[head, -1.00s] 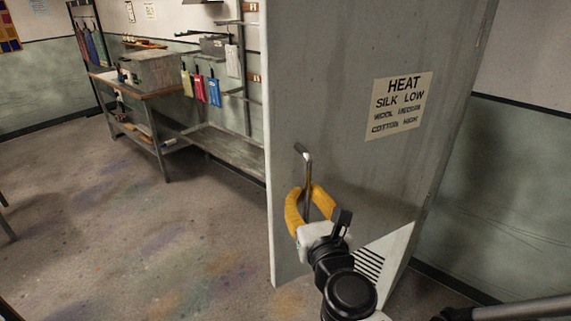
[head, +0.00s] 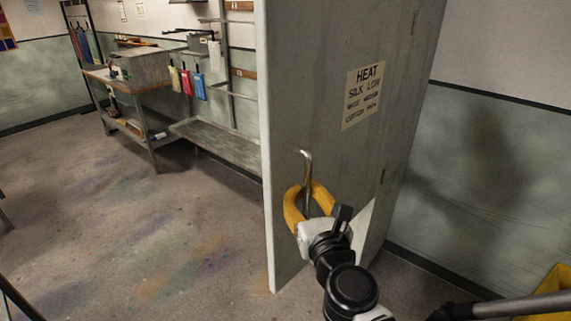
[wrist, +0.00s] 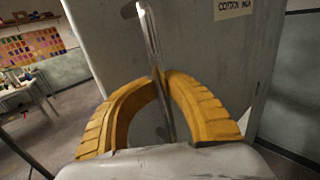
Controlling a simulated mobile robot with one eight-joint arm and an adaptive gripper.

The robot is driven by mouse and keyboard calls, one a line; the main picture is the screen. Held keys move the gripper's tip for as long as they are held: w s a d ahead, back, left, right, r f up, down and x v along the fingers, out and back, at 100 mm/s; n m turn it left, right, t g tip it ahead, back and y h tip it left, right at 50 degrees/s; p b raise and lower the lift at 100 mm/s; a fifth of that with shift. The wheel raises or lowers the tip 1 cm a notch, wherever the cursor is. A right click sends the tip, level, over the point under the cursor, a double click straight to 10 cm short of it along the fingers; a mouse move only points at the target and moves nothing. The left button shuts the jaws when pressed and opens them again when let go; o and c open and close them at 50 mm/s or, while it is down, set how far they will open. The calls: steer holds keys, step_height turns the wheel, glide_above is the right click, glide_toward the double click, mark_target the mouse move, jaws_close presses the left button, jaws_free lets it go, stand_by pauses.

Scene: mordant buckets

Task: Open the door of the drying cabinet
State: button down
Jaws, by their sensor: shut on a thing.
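The drying cabinet's door (head: 325,75) is a tall grey panel bearing a paper HEAT sign (head: 362,95). Its narrow left edge faces me, and the panel runs back to the right. A bent metal bar handle (head: 306,162) stands near that left edge. My gripper (head: 308,188), with yellow fingers, is shut around the handle below its top bend. In the wrist view, the handle (wrist: 148,35) passes between the fingers (wrist: 162,78), whose tips close on it. The inside of the cabinet is not visible.
A workbench (head: 150,90) with a grey box and a low metal rack (head: 220,145) stand along the back left wall. The floor (head: 150,230) left of the door is clear. A yellow object (head: 550,290) shows at the lower right.

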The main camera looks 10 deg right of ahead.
mark_target(307, 150)
steer(key=shift+a, duration=0.1)
steer(key=c, duration=1.4)
jaws_free()
steer(key=shift+s+a, duration=0.1)
steer(key=shift+s, duration=0.05)
steer(key=shift+r, duration=0.45)
step_height(307, 150, up, 9)
steer(key=shift+r, duration=0.1)
